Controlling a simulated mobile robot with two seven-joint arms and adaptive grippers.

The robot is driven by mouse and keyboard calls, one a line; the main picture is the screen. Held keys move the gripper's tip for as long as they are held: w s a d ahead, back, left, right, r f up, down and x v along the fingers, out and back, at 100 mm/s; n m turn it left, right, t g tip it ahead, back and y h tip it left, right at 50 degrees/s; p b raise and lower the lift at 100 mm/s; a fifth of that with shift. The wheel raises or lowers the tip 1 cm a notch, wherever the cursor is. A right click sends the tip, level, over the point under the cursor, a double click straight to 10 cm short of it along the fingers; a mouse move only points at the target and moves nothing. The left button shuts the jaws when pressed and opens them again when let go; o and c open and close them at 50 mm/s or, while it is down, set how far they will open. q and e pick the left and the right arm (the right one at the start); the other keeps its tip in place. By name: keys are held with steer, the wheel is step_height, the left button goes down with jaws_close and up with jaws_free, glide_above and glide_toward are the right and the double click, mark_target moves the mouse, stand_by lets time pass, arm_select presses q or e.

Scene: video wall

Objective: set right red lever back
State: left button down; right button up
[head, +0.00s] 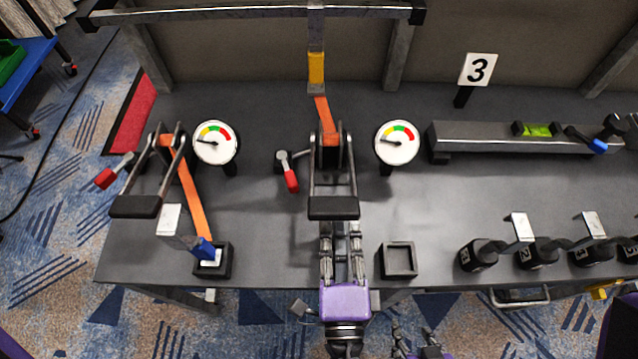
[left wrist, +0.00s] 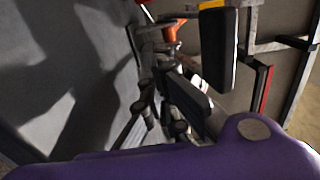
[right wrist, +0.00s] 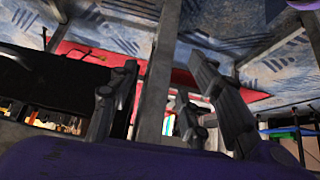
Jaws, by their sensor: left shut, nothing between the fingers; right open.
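The right red lever (head: 290,178) has a red grip hanging down from a grey pivot, just left of the middle ratchet (head: 329,165). An orange strap (head: 323,110) runs into this ratchet. My left gripper (head: 341,228) is shut and empty, with its fingertips just in front of the ratchet's black handle bar (head: 333,207). I cannot tell whether they touch. The bar also shows close up in the left wrist view (left wrist: 218,50). My right gripper (head: 413,335) is open and empty, low in front of the table. Its spread fingers fill the right wrist view (right wrist: 168,95).
Another red lever (head: 105,178) is by the left ratchet (head: 135,206). Two gauges (head: 215,143) (head: 396,143) flank the middle ratchet. An empty black square holder (head: 398,260) stands right of my left gripper. Several black weights (head: 478,255) stand at the right.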

arm_select(q)
steer(key=w+p, duration=0.1)
steer(key=w, duration=0.5)
steer(key=w+p, duration=0.1)
steer(key=w, duration=0.3)
steer(key=shift+r+p, duration=0.25)
steer(key=shift+p, duration=0.05)
steer(key=a, duration=0.1)
steer(key=s+a+p, duration=0.1)
steer(key=a, duration=0.1)
steer(key=shift+a+f, duration=0.1)
steer(key=shift+s+a, duration=0.15)
steer(key=shift+a, duration=0.2)
steer(key=shift+f, duration=0.1)
arm_select(e)
steer(key=r, duration=0.2)
steer(key=w+r, duration=0.1)
steer(key=shift+r, duration=0.4)
arm_select(q)
steer(key=shift+a+f, duration=0.1)
arm_select(e)
steer(key=shift+s+f, duration=0.1)
